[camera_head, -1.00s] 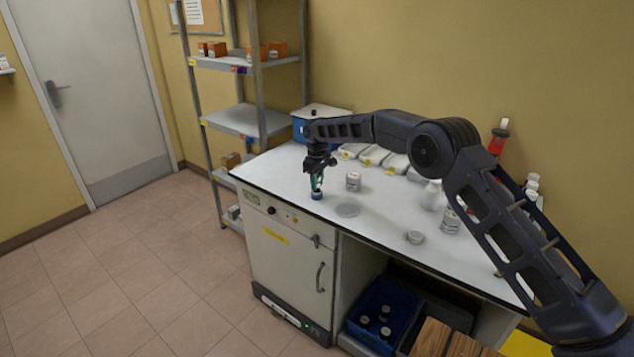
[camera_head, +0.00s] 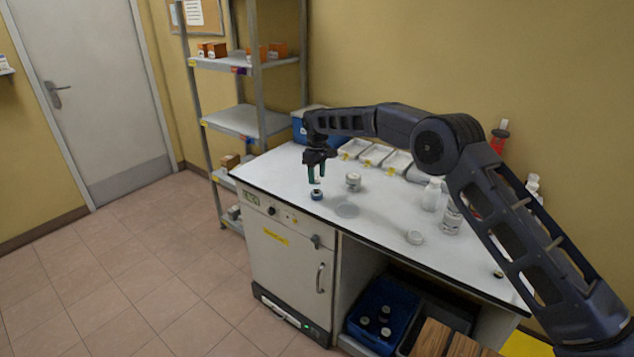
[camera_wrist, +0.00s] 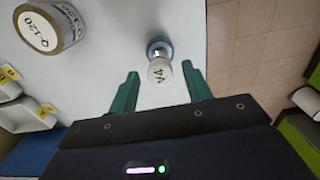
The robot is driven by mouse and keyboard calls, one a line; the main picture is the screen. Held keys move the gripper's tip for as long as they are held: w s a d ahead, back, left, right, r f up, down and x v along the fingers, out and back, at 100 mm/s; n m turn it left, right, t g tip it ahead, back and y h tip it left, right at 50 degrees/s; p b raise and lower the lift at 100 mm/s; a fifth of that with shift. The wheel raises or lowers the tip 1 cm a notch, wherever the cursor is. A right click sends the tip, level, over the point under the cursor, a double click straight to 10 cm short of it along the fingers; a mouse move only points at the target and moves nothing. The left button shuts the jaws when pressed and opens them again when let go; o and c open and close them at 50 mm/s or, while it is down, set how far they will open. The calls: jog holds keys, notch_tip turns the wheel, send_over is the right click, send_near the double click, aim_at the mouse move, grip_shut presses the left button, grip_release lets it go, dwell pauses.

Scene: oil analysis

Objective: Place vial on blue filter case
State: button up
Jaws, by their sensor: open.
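The vial (camera_wrist: 160,71) has a white cap marked V4 and stands upright in the wrist view. The blue filter case (camera_wrist: 165,43) shows as a round blue rim around its lower end; the vial appears to stand on it near the table's front edge. In the head view the blue filter case (camera_head: 317,195) is a small dark blue disc with the vial's pale top hard to make out above it. My gripper (camera_head: 316,181) is open and empty just above the vial. In the wrist view the green fingers stand apart on either side of the cap, not touching it.
A white-lidded jar marked Q-120 (camera_wrist: 40,28) stands close by; in the head view this jar (camera_head: 353,181) is right of my gripper. Trays (camera_head: 376,154) line the back.

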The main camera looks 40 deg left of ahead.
aim_at(317, 177)
notch_tip(317, 177, up, 9)
jog(key=shift+f, duration=0.2)
